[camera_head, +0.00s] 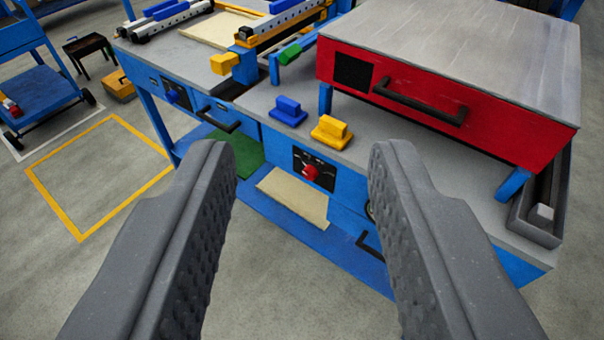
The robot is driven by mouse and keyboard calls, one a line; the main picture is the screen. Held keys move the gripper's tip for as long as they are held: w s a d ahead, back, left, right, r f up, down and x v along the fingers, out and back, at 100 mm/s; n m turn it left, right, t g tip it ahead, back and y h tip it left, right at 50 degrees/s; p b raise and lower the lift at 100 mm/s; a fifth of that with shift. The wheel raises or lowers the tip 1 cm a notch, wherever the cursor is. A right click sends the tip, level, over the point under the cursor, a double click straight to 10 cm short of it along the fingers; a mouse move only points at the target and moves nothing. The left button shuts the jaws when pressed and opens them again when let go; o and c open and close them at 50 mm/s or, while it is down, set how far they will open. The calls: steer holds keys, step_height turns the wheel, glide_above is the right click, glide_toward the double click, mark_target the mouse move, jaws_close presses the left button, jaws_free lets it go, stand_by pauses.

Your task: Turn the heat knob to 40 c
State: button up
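A red knob (311,172) sits on a black dial plate (328,176) with pale markings, on the blue front of the bench below the red press. The markings are too small to read. A second, blue knob (172,96) sits on another dark plate further left on the bench front. My gripper (295,165) is open and empty, its two grey ridged fingers wide apart. The red knob appears between the fingers in the picture but lies beyond them, untouched.
A red box with a grey top (430,95) and black handle stands on the bench. A blue block (288,112) and a yellow block (331,132) lie on the bench top. A black drawer handle (370,246) juts below. Open floor with a yellow outline (75,160) lies left.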

steer(key=o, duration=0.4)
steer(key=w+a+f+y+p, duration=0.15)
steer(key=w+a, duration=0.25)
steer(key=w, duration=0.5)
steer(key=w+a+f+y+p, duration=0.1)
steer(key=w+a+f+p, duration=0.25)
steer(key=w, duration=0.65)
steer(key=w+a+f+m+t+h+p, duration=0.2)
steer(key=w+a+f+m+p, duration=0.2)
steer(key=w+f, duration=0.75)
steer(key=m+g+h+p, duration=0.3)
steer(key=h+p, duration=0.5)
steer(key=h, duration=0.3)
glide_toward(307, 176)
steer(key=b+x, duration=0.2)
steer(key=x, duration=0.6)
steer(key=shift+w+d+r, duration=0.1)
steer(key=shift+w+d, duration=0.1)
steer(key=shift+d, duration=0.05)
